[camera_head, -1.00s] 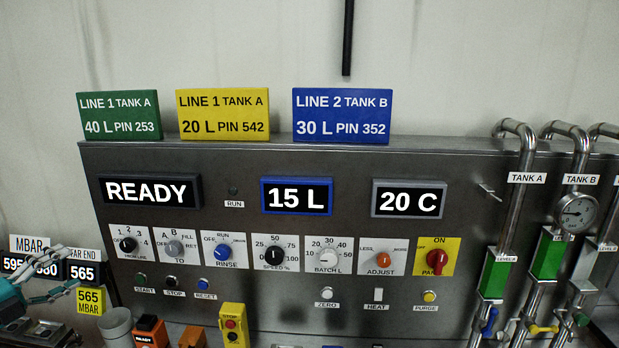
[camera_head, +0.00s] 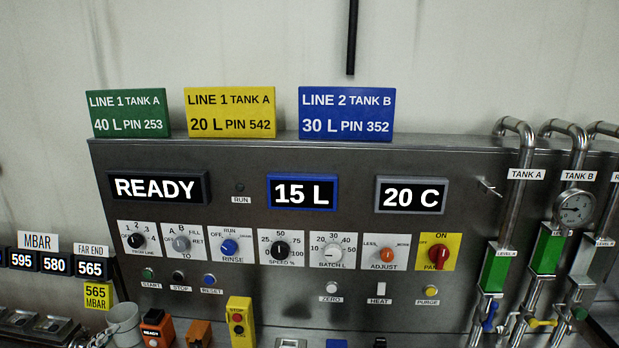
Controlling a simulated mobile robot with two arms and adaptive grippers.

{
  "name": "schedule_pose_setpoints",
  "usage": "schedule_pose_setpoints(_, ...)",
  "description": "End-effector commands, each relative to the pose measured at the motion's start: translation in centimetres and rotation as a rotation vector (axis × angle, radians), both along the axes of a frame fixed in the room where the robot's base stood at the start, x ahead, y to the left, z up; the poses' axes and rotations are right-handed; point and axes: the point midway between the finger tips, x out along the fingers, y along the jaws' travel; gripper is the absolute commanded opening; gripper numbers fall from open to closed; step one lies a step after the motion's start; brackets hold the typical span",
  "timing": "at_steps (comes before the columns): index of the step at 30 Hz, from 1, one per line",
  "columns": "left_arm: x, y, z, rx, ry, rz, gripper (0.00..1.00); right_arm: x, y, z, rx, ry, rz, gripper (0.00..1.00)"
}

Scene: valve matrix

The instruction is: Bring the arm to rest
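No gripper shows in the head view now. Neither of my arms is clearly in the picture. The steel control panel (camera_head: 130,160) fills the middle, with a READY display (camera_head: 158,188), a 15 L display (camera_head: 302,193) and a 20 C display (camera_head: 411,195). Below them is a row of knobs, including the blue rinse knob (camera_head: 229,247), the black speed knob (camera_head: 281,250) and the red knob (camera_head: 438,257) on a yellow plate.
Green, yellow and blue signs (camera_head: 346,113) stand on the panel top. Pipes with a gauge (camera_head: 575,208) and coloured valve handles rise at right. Pressure displays (camera_head: 57,265) are at left. A grey cup (camera_head: 124,325) and a yellow button box (camera_head: 240,322) stand at the front.

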Motion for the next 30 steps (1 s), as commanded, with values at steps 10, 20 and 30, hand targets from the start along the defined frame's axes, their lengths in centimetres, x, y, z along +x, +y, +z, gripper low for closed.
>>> schedule_pose_setpoints(10,-15.0,-11.2,-11.4,-0.437,0.559,0.406,0.62,-0.4,0.9,0.0,0.01,0.007,-0.003,0.4)
schedule_pose_setpoints(20,-24.3,-16.7,-12.6,-0.595,0.876,0.556,0.62,-0.3,0.9,0.0,0.01,0.005,-0.002,0.4)
schedule_pose_setpoints(30,-28.6,-19.4,-15.2,-0.656,1.056,0.625,0.62,0.0,0.6,-0.7,0.007,0.002,0.0,0.4)
